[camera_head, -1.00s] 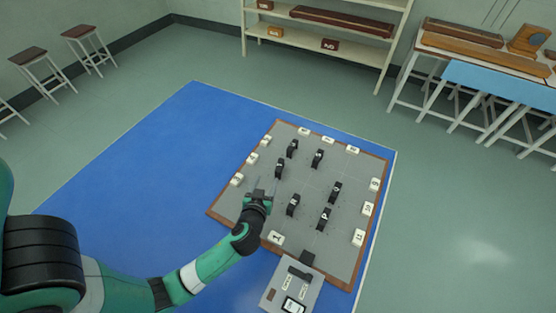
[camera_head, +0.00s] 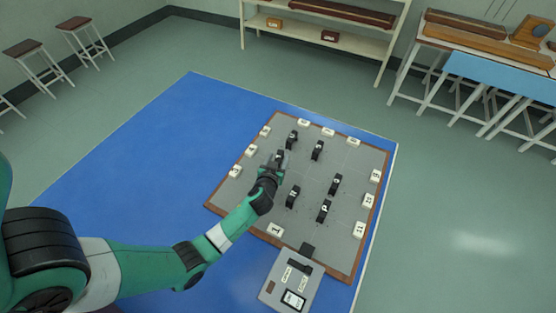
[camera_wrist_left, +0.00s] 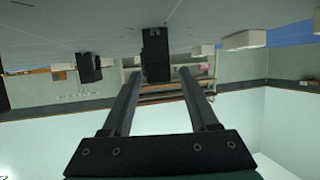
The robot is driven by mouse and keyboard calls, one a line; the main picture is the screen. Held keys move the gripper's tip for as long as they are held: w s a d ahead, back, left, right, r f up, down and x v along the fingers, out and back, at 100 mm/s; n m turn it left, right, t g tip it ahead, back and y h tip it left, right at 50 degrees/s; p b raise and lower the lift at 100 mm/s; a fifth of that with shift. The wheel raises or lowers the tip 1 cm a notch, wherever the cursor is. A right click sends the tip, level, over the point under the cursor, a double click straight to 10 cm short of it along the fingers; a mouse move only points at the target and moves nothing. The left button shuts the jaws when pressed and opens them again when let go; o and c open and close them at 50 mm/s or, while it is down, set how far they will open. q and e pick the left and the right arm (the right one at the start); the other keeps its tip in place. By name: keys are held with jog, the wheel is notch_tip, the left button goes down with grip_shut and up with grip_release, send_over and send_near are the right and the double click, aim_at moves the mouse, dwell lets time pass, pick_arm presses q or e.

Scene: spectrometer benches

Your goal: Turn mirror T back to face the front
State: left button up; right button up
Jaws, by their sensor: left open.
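Several small black mirror blocks stand on the grey board. Their letters are small; I read P on the front right block (camera_head: 324,211), and I cannot tell which one is T. My left gripper (camera_head: 282,160) is open at the left block (camera_head: 280,155), partly covering it. In the left wrist view a black block (camera_wrist_left: 156,55) stands just ahead of and between the two open fingers (camera_wrist_left: 156,75); I see no contact. Another black block (camera_wrist_left: 88,68) is to the left there. My right gripper is not in view.
White numbered tiles (camera_head: 275,229) line the edges of the brown-rimmed board (camera_head: 345,240). A grey box with a display (camera_head: 293,299) stands at its front edge. Other blocks (camera_head: 292,196) stand close to my left gripper. The blue mat (camera_head: 150,170) is clear on the left.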

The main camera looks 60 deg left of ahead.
pick_arm(q)
grip_shut()
jog(key=m+t+h+p, duration=0.1)
jog(key=p, duration=0.2)
jog(key=m+t+h+p, duration=0.1)
jog(key=p, duration=0.2)
jog(key=shift+s+a+r+m, duration=0.15)
jog(key=shift+s+r+m, duration=0.05)
jog(key=shift+m, duration=0.1)
jog(key=shift+w+f+h, duration=0.15)
jog(key=shift+h, duration=0.15)
jog(key=shift+t, duration=0.3)
grip_release()
